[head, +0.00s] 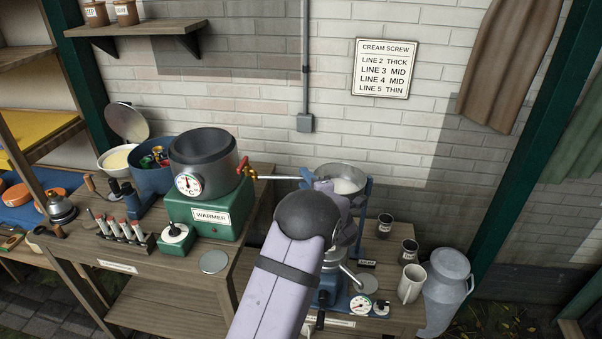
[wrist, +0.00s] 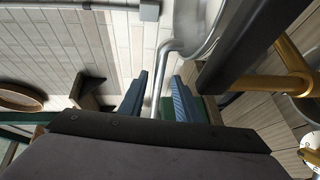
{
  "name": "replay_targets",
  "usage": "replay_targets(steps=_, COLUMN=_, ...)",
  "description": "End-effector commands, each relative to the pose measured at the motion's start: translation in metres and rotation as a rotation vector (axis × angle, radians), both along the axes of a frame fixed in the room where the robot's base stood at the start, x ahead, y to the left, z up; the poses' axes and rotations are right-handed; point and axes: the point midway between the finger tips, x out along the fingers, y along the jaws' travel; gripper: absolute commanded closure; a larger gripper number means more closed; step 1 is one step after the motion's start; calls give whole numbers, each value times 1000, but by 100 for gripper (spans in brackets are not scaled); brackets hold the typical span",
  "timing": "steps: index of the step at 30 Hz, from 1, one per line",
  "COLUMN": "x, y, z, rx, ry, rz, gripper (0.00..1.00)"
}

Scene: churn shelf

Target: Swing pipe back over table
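A silver pipe (head: 279,178) runs right from the red-handled tap (head: 244,168) on the warmer's pot to the metal bowl (head: 352,178). My gripper (head: 307,177) is at the pipe's right part, by the bowl's left rim; my arm hides most of it. In the wrist view, the two blue fingers of my gripper (wrist: 159,96) stand apart, one on each side of the pipe (wrist: 156,92). Narrow gaps seem to show between pipe and fingers. The pipe's bent end (wrist: 169,46) is beside the bowl's rim (wrist: 208,40).
The green warmer (head: 205,216) with its dark pot (head: 203,150) stands on the left table (head: 150,262). A blue bucket (head: 150,178) stands left of the pot. Dark cups (head: 384,226), a white mug (head: 411,285) and a grey churn (head: 447,285) stand to the right.

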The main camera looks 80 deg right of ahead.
Motion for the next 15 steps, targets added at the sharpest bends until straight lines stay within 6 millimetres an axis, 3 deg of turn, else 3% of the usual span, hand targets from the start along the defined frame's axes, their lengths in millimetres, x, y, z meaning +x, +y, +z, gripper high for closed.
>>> replay_targets(steps=6, x=13, y=-23, z=-2, rx=1, ry=0, rz=0, gripper=70)
replay_targets(steps=15, x=21, y=-37, z=-5, rx=0, ry=0, rz=0, gripper=70)
